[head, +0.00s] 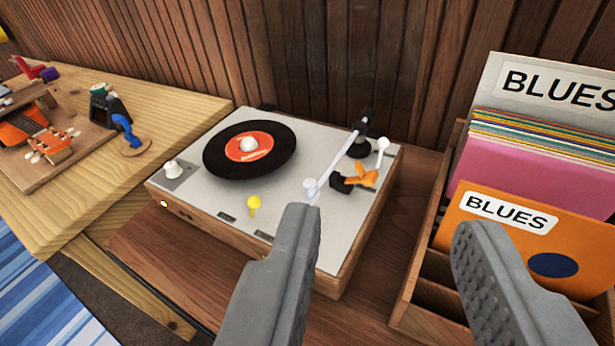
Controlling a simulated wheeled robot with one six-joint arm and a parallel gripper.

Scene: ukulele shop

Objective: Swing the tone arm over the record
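The turntable (285,215) stands on a wooden cabinet, with a pale top and wooden sides. A black record (216,160) with an orange-red label lies on it at the left. The white tone arm (339,157) runs from a black pivot at the back right down toward the front, right of the record and apart from it. Its pale head end (311,188) is near the middle of the deck. My gripper (385,225) is open and empty in front of the deck. Its left fingertip appears just below the tone arm's head end; whether they touch cannot be told.
A wooden crate (412,290) of record sleeves marked BLUES stands at the right. A workbench (130,165) with a ukulele part and tools is at the left. A slatted wall stands behind.

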